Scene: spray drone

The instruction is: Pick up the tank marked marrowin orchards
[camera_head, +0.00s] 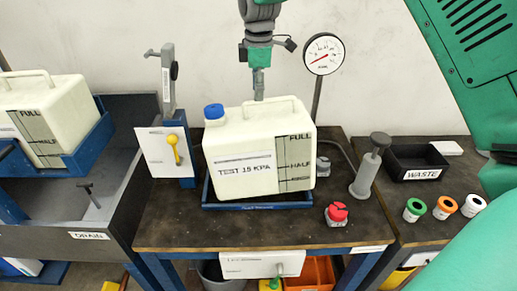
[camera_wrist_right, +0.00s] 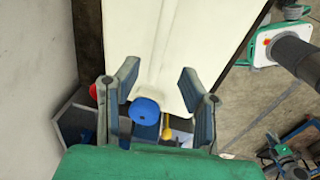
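A cream tank (camera_head: 255,150) with a blue cap (camera_head: 214,113) and a top handle stands upright in a blue tray (camera_head: 258,206). Its label reads "TEST 15 KPA" beside a FULL/HALF scale. A similar tank (camera_head: 62,98) sits in a blue cradle at the left, partly cut off. I cannot read "marrowin orchards" on either. My right gripper (camera_head: 259,92) points down just above the middle tank's handle. In the right wrist view the gripper (camera_wrist_right: 165,85) has its fingers apart, with the tank top (camera_wrist_right: 155,40) beyond and the blue cap (camera_wrist_right: 145,110) between them. My left gripper is not in view.
A gauge (camera_head: 323,53) on a post stands behind the middle tank. A yellow-lever valve panel (camera_head: 167,152) is left of it. A red-capped item (camera_head: 337,214) and grey plunger (camera_head: 369,168) are to the right. Farther right are a waste bin (camera_head: 417,162) and several small containers.

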